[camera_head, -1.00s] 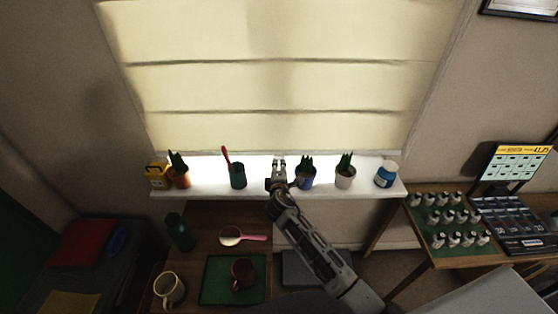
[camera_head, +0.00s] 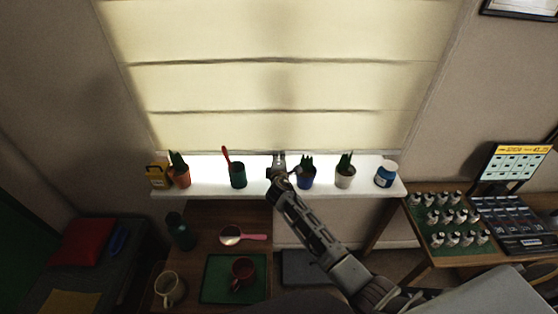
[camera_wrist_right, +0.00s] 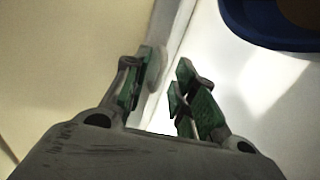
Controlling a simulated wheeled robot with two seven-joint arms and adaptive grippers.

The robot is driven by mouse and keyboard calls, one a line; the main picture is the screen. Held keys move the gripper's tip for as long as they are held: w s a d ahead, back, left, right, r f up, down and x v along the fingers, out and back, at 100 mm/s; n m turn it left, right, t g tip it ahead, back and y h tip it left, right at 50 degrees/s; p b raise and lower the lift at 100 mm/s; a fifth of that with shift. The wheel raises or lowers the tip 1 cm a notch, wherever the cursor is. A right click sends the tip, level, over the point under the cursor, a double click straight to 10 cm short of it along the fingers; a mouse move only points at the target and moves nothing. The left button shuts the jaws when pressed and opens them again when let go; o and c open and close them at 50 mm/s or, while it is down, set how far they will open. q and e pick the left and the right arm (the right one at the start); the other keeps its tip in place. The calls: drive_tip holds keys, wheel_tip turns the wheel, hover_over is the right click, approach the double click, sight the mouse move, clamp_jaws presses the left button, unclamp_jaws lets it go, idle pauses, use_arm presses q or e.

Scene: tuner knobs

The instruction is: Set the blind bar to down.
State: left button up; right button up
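The cream blind (camera_head: 280,85) hangs over the window in the head view. Its bottom bar (camera_head: 350,153) lies level, close above the back of the white sill. My right gripper (camera_head: 278,158) is at the middle of this lower edge, above the sill. In the right wrist view, the green-padded fingers (camera_wrist_right: 163,92) stand apart with a gap between them. A pale grey strip (camera_wrist_right: 170,40), probably the bar, runs up from behind the left finger; I cannot tell whether they touch. My left gripper is not in view.
On the sill (camera_head: 208,185), a blue pot (camera_head: 306,180) with a plant stands close right of my right gripper. A green cup (camera_head: 238,177) stands to its left. A white pot (camera_head: 345,178) and blue jar (camera_head: 386,174) are farther right. A table with mugs is below.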

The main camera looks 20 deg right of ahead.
drive_tip(key=shift+c, duration=0.2)
clamp_jaws()
idle(0.3)
drive_tip(key=shift+f+b, duration=1.05)
drive_tip(key=shift+f, duration=0.3)
drive_tip(key=shift+o, duration=0.2)
unclamp_jaws()
drive_tip(key=shift+r, duration=0.1)
